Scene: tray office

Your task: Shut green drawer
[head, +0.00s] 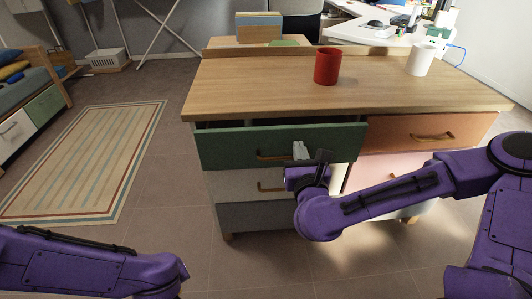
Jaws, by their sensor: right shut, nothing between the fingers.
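The green drawer (228,146) is the top left drawer of the wooden desk (240,91). It stands partly open, with a dark gap between its front and the desk top. Its handle (272,157) is a brown bar on the front. My right gripper (300,149) is at the right half of the green front, just right of the handle. It is shut with nothing in it. I cannot tell whether it touches the front. My left arm shows at the lower left, but its gripper is not in view.
A red cup (327,66) and a white cup (420,59) stand on the desk top. An orange drawer (398,135) is beside the green one, and a white drawer (232,184) is below it. A striped rug (85,165) lies left. The floor before the desk is clear.

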